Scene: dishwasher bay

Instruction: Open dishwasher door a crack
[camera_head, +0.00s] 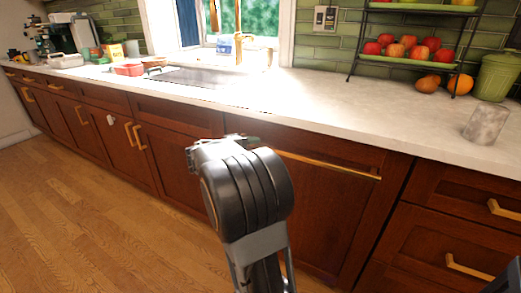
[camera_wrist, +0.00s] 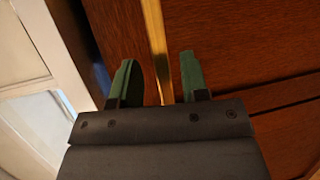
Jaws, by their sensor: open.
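The dishwasher door (camera_head: 317,208) is a dark reddish-brown wood panel under the counter, right of the sink. It looks flush with the cabinet fronts beside it. A long brass bar handle (camera_head: 325,165) runs along its top; its left end is hidden behind my arm. In the wrist view the bar (camera_wrist: 154,35) runs down between the two green fingertips of my gripper (camera_wrist: 158,78). The fingers stand apart on either side of the bar, and I see a gap to the right finger. The wood door panel (camera_wrist: 230,45) also fills the right of that view.
The white countertop (camera_head: 350,112) overhangs the door. Drawers with brass handles (camera_head: 468,266) lie to the right, and cabinets (camera_head: 85,128) to the left. A grey cup (camera_head: 486,124) and a fruit rack (camera_head: 410,62) stand on the counter. The wood floor (camera_head: 75,215) at left is clear.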

